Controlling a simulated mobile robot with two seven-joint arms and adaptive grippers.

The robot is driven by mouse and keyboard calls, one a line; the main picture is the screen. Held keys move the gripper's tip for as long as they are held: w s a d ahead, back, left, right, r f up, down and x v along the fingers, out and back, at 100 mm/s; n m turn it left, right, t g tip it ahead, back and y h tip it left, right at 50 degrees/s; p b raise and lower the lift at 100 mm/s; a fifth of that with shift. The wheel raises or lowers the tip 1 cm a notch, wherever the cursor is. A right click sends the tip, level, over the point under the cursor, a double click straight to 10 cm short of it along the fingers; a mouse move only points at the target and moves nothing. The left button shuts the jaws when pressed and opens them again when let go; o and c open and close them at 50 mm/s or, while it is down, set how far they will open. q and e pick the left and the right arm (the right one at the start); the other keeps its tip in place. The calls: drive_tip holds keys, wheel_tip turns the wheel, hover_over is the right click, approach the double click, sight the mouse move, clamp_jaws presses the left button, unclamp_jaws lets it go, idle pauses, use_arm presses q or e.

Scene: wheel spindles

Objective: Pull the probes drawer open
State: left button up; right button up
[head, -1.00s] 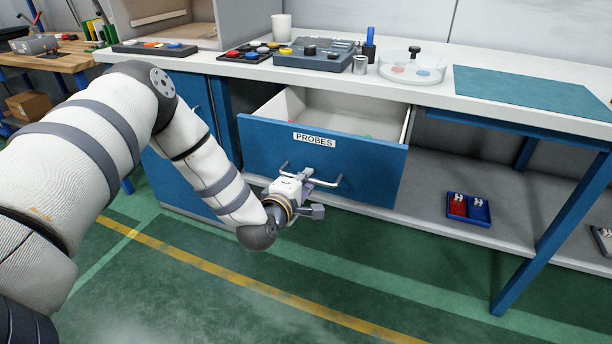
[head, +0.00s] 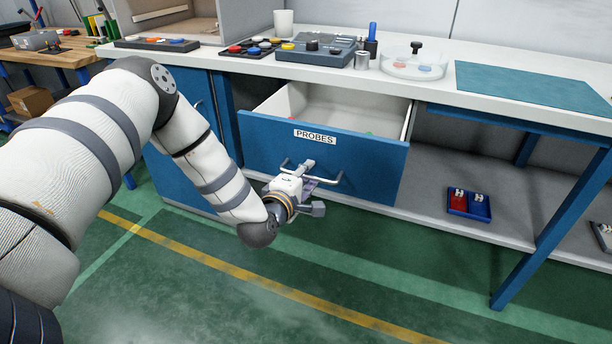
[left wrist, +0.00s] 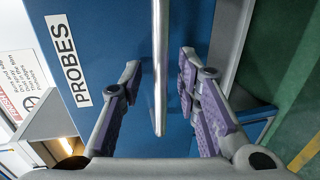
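The blue probes drawer (head: 360,163), with a white PROBES label (head: 315,136), stands partly pulled out below the worktop. Its pale inside shows, with small red and green items mostly hidden by the front. Its bar handle (head: 338,181) sticks out from the front. My left gripper (head: 308,175) is at the handle. In the left wrist view the metal handle bar (left wrist: 159,85) runs between the two spread fingers of my left gripper (left wrist: 160,62), with a visible gap on each side. My right gripper is not in view.
The worktop (head: 440,92) holds a teal mat (head: 530,85), a clear dish (head: 413,66) and several small parts. A red and blue tray (head: 469,205) lies on the lower shelf (head: 430,212). A blue table leg (head: 550,230) stands at the right. The floor in front is clear.

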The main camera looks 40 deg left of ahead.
use_arm(q)
drive_tip(key=v, duration=1.2)
drive_tip(key=s+d+f+m+g+h+p, duration=0.2)
drive_tip(key=s+d+f+m+g+h, duration=0.3)
drive_tip(key=s+d+f+m+g, duration=0.5)
drive_tip(key=s+f+m+g, duration=0.2)
drive_tip(key=s+m, duration=0.1)
drive_tip(key=s, duration=0.6)
drive_tip(key=s+f+m+g+y, duration=0.1)
drive_tip(key=s+m+g, duration=0.2)
drive_tip(key=s, duration=0.6)
drive_tip(key=s+f+m+g+p, duration=0.1)
drive_tip(key=s+m, duration=0.3)
drive_tip(key=s, duration=0.5)
drive_tip(key=shift+s+d+f+g, duration=0.35)
drive_tip(key=shift+d+f+g, duration=0.1)
drive_tip(key=shift+f+g, duration=0.4)
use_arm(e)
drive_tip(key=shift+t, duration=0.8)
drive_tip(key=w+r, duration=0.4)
use_arm(q)
drive_tip(key=shift+w, duration=0.1)
